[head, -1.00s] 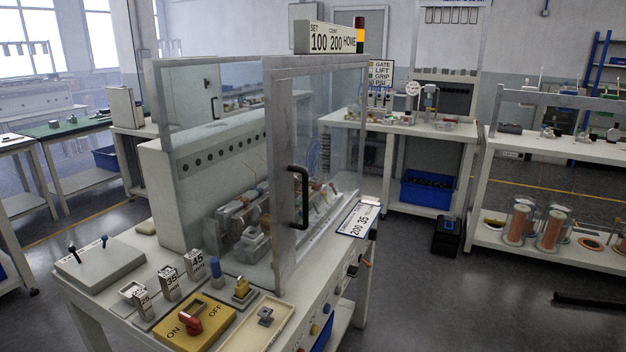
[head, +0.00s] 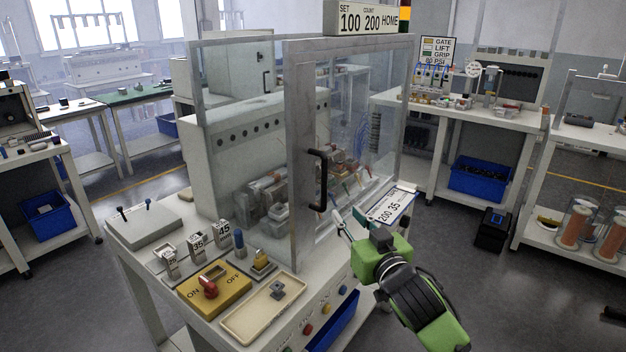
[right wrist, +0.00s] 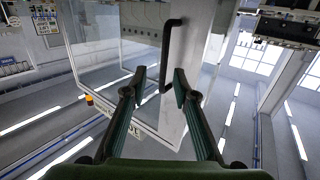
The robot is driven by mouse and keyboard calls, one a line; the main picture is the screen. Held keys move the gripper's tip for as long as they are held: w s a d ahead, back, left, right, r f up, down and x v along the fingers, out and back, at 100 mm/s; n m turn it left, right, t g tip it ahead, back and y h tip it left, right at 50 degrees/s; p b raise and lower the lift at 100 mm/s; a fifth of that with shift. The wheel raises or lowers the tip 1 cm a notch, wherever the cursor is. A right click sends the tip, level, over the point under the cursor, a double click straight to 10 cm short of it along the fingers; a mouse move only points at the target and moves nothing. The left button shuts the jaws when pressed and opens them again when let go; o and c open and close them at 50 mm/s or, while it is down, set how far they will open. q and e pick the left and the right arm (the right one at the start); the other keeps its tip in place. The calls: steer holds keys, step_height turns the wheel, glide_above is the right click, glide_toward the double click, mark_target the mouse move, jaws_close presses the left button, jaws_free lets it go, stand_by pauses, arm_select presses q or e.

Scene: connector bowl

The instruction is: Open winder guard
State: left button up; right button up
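The winder guard (head: 300,150) is a clear-panelled enclosure with a grey frame around the winder. Its front grey upright carries a black bar handle (head: 321,182). The guard looks closed. My right gripper (head: 350,218), on a green and black arm, is just right of the handle and a little lower. In the right wrist view its two fingers (right wrist: 160,80) are apart with nothing between them. The handle (right wrist: 168,50) shows there just beyond the fingertips, and the gripper does not touch it as far as I can tell. My left gripper is not in view.
The bench front holds a yellow ON/OFF switch box (head: 213,287), a beige tray (head: 266,308) and numbered blocks (head: 196,246). A tilted label plate (head: 390,205) is close behind my right gripper.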

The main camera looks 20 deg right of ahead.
mark_target(325, 183)
steer(key=w+r, duration=0.1)
steer(key=w, duration=0.3)
steer(key=w+a+p, duration=0.1)
steer(key=w, duration=0.4)
steer(key=w+a+r+p, duration=0.1)
steer(key=w, duration=0.3)
steer(key=shift+w+r, duration=0.2)
steer(key=shift+r, duration=0.1)
jaws_close()
